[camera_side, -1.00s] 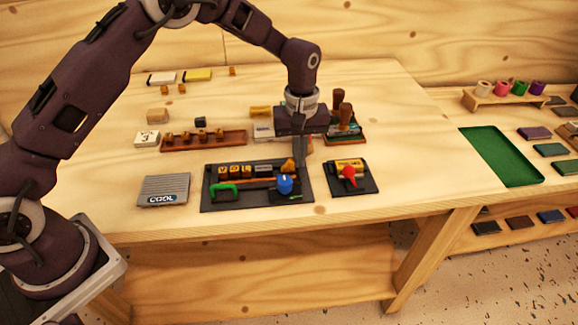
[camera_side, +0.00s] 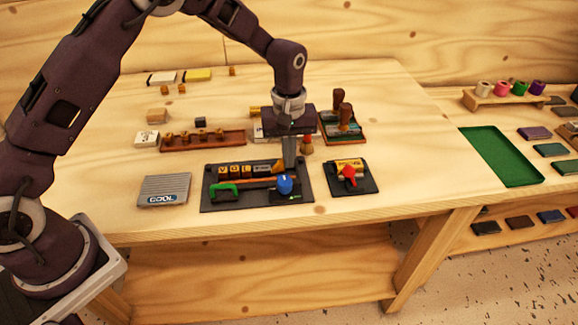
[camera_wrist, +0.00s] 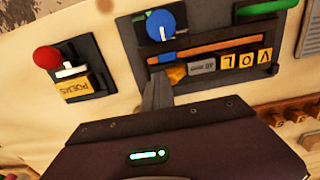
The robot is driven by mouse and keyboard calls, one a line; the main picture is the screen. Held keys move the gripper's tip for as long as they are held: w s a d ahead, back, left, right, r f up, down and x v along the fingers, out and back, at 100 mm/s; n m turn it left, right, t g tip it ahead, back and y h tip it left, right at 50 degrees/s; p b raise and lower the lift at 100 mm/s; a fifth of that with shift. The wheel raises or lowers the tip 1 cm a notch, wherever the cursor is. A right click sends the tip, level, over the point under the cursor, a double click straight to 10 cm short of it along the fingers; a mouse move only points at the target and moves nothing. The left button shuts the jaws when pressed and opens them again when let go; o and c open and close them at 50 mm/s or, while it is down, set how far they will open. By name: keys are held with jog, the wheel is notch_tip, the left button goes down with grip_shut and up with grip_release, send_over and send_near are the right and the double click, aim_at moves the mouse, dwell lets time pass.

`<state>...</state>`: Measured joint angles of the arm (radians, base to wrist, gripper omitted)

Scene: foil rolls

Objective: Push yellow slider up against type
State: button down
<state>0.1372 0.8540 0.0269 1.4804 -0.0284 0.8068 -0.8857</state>
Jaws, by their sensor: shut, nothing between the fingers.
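The black composing frame (camera_side: 207,194) lies on the table with letter blocks (camera_side: 236,170) reading V, O, L and a grey block (camera_wrist: 201,65) in one row. The yellow slider (camera_side: 277,168) stands at the right end of this row in the side view. In the wrist view the slider (camera_wrist: 176,74) is beside the grey block, with little or no gap; I cannot tell if they touch. My gripper (camera_side: 289,164) is shut and empty, fingers down at the slider's right side. In the wrist view the fingertips (camera_wrist: 158,82) are close against the slider, partly hiding it.
The frame also carries a blue knob (camera_side: 285,184), a green handle (camera_side: 224,188) and an orange-brown strip (camera_wrist: 205,52). A black base (camera_side: 369,186) with a red knob (camera_side: 347,172) stands to the right. A grey COOL plate (camera_side: 165,188) lies left. Wooden stamps (camera_side: 345,112) stand behind.

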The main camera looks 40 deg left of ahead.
jog(key=shift+s+a, duration=0.75)
jog(key=shift+w+d, duration=0.3)
jog(key=shift+r, duration=3.5)
